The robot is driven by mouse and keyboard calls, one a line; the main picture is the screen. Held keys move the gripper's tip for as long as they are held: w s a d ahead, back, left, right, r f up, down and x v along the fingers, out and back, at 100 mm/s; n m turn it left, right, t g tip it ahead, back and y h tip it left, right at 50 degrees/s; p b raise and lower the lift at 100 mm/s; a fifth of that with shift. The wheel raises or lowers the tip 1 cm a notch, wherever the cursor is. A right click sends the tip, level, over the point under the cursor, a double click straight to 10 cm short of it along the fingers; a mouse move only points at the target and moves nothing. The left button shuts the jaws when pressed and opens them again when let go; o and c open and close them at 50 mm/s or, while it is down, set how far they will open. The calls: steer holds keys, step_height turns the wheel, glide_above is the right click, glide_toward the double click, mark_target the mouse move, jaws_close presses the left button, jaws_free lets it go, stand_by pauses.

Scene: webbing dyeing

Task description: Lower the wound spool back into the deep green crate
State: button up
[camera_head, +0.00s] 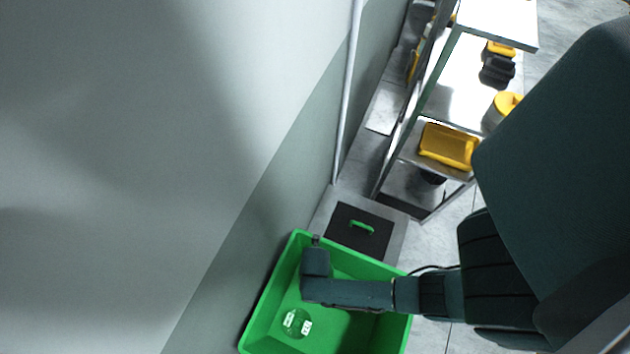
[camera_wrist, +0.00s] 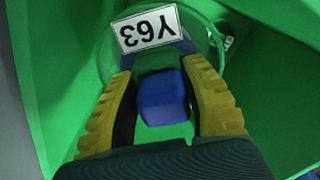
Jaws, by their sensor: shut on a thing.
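The deep green crate (camera_head: 262,308) stands on the floor at the bottom of the head view. Its green walls fill most of the wrist view (camera_wrist: 55,75). My gripper (camera_wrist: 158,72) points down into the crate with its yellow-padded fingers shut on the wound spool (camera_wrist: 162,98). The spool shows as a blue block between the fingers. A white label reading "Y63" (camera_wrist: 148,28) shows upside down just beyond the fingertips. In the head view my wrist hides the fingers and the spool. I cannot tell whether the spool touches the crate floor.
A round greenish piece with white labels (camera_head: 297,322) lies inside the crate. A dark panel with a green handle (camera_head: 361,228) is just behind the crate. A metal shelf (camera_head: 425,165) holds a yellow tray (camera_head: 447,146). The wall runs close along the crate's left side.

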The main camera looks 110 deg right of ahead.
steer(key=shift+f+b, duration=16.8)
steer(key=shift+f, duration=0.1)
steer(key=o, duration=1.2)
steer(key=shift+o, duration=0.2)
step_height(320, 180, up, 30)
steer(key=p, duration=3)
steer(key=shift+r+p, duration=0.25)
steer(key=shift+p, duration=0.1)
steer(key=shift+f, duration=0.15)
